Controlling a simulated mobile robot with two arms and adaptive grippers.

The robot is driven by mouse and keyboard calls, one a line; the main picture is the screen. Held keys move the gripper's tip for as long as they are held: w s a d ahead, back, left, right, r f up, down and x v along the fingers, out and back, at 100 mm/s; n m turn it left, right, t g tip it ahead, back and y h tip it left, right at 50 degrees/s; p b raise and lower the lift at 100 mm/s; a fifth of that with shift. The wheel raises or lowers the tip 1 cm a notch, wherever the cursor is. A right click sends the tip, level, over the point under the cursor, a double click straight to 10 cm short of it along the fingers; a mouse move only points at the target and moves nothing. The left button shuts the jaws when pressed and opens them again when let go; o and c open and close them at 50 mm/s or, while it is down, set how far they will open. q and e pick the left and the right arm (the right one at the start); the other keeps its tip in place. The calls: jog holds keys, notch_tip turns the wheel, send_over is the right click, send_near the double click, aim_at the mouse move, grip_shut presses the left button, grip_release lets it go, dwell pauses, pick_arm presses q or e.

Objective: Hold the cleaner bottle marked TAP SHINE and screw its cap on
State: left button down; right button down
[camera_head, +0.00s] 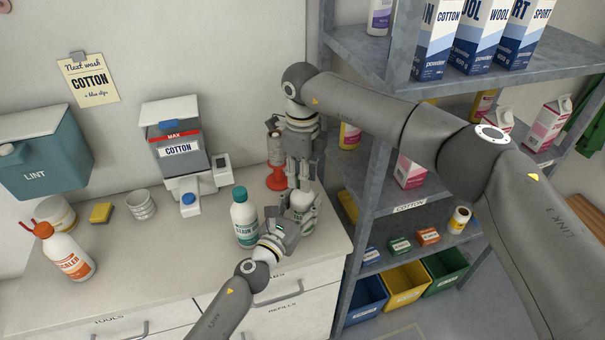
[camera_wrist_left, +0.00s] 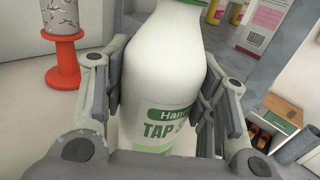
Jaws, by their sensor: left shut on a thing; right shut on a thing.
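The white bottle marked TAP SHINE (camera_wrist_left: 165,75) stands upright between the fingers of my left gripper (camera_wrist_left: 160,95), which is shut on its sides. In the head view the bottle (camera_head: 301,201) is near the counter's right end, partly covered by both grippers. My left gripper (camera_head: 294,226) reaches it from the front left. My right gripper (camera_head: 301,188) points straight down at the bottle's top and is shut there. The cap is hidden between its fingers, and I cannot tell how it sits on the neck. The bottle's top is cut off in the left wrist view.
A white bottle with a teal cap (camera_head: 244,217) stands close left of my left gripper. A red stand (camera_head: 277,179) is behind. A grey shelf (camera_head: 372,190) stands right.

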jog(key=shift+m, duration=0.7)
jog(key=c, duration=1.1)
grip_release()
notch_tip(320, 180, up, 12)
pick_arm(q)
jog(key=c, duration=0.5)
grip_release()
